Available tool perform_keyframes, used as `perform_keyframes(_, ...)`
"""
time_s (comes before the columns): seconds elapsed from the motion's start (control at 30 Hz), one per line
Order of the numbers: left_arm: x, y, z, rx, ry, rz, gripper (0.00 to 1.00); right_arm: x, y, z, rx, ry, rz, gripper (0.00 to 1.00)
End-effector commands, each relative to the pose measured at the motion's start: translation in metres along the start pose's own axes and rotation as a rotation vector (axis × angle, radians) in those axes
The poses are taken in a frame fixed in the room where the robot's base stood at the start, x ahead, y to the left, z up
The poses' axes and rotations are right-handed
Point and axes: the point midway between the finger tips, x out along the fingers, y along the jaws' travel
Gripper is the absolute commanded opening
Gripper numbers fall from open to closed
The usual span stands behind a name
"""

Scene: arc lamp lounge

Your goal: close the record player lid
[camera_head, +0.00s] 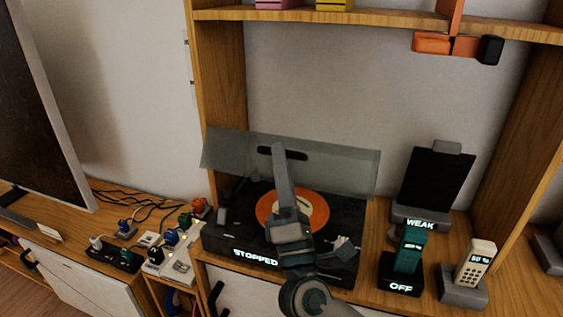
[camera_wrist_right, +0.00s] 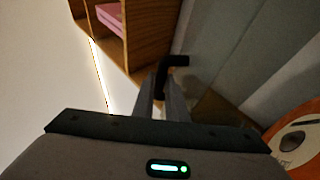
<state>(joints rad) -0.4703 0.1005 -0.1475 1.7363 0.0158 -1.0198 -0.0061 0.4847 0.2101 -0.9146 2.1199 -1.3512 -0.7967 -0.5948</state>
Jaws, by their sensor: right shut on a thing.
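The record player (camera_head: 225,240) sits on the wooden cabinet, with a black body, an orange-and-cream disc (camera_head: 265,210) and a lit "STOPPED" sign on its front. Its translucent grey lid (camera_head: 345,170) stands raised at the back. A dark handle (camera_head: 300,155) is on the lid's upper part; it also shows in the right wrist view (camera_wrist_right: 178,61). My right gripper (camera_head: 279,149) reaches up over the disc and is shut on the handle. In the right wrist view its fingers (camera_wrist_right: 163,90) meet at the handle; the exact contact is partly hidden. My left gripper is out of view.
Several plugs and cables (camera_head: 128,225) lie to the left. A wooden shelf (camera_head: 380,18) spans above; wooden uprights flank the player.

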Motion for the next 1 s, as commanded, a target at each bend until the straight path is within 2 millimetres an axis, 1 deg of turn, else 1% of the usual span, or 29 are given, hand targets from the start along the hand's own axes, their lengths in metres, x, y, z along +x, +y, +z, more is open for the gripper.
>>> perform_keyframes(0.07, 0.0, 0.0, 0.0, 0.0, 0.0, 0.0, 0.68, 0.0, 0.0, 0.0, 0.0, -0.001, -0.001, 0.0)
perform_keyframes(0.1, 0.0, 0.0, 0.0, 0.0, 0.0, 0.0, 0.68, 0.0, 0.0, 0.0, 0.0, -0.001, -0.001, 0.19)
perform_keyframes(0.4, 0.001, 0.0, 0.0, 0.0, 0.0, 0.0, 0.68, 0.0, 0.0, 0.0, 0.0, 0.0, 0.0, 0.2)
perform_keyframes(0.57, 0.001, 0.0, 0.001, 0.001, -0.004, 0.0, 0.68, -0.004, -0.001, 0.0, 0.0, 0.0, 0.0, 0.2)
perform_keyframes(0.7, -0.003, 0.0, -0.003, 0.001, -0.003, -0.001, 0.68, -0.014, -0.002, -0.001, 0.001, 0.001, -0.003, 0.2)
perform_keyframes(0.87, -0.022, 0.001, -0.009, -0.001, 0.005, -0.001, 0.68, -0.034, -0.002, -0.001, 0.001, 0.001, -0.003, 0.2)
perform_keyframes(1.0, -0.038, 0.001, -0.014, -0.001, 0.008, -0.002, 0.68, -0.056, -0.003, -0.001, 0.001, 0.001, -0.003, 0.2)
